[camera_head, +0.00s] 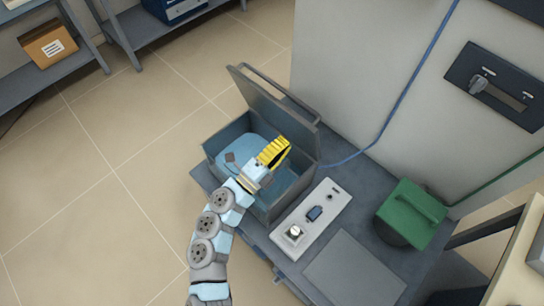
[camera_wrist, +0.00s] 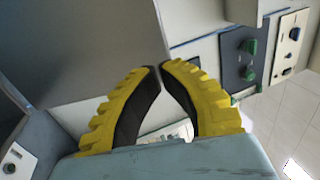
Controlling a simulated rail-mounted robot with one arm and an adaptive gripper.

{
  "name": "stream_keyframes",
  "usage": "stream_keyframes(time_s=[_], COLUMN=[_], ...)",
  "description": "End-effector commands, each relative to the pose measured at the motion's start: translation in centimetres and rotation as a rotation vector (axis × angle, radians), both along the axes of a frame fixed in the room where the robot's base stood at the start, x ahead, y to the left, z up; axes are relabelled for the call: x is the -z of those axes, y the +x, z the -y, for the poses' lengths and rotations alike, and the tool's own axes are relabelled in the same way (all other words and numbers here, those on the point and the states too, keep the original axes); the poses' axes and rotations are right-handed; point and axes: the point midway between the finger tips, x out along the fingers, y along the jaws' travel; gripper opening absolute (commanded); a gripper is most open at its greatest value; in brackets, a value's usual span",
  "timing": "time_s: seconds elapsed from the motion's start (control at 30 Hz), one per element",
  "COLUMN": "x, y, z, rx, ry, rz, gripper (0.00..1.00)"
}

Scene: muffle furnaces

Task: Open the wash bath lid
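The wash bath (camera_head: 226,140) is a grey open-topped box with blue liquid inside, standing on a dark grey bench. Its grey lid (camera_head: 268,98) stands raised along the far side, with a bar handle along its top edge. My gripper (camera_head: 285,146) reaches over the bath, its yellow fingers pointing at the lid's inner face; I cannot tell whether they touch it. In the wrist view my gripper (camera_wrist: 160,68) has its fingertips almost together with nothing between them. A large grey panel (camera_wrist: 80,50), apparently the lid, fills the upper left there.
A pale control panel (camera_head: 318,205) with a knob lies right of the bath. A green-topped container (camera_head: 412,213) stands farther right, with a flat grey plate (camera_head: 353,270) in front. A wall panel (camera_head: 500,85) is at upper right. Shelves (camera_head: 45,80) stand beyond open floor at left.

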Motion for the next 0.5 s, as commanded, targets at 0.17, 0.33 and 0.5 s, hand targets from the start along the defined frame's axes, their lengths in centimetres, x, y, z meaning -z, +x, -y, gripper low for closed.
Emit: stream_keyframes(time_s=[0.17, 0.33, 0.5], x=[-0.6, -1.1, -1.4], y=[1.8, 3.0, 3.4], z=[2.1, 3.3, 3.8], rx=[0.002, 0.002, 0.001], ry=[0.0, -0.001, 0.0], rz=[0.001, -0.001, -0.001], gripper=[0.0, 0.0, 0.0])
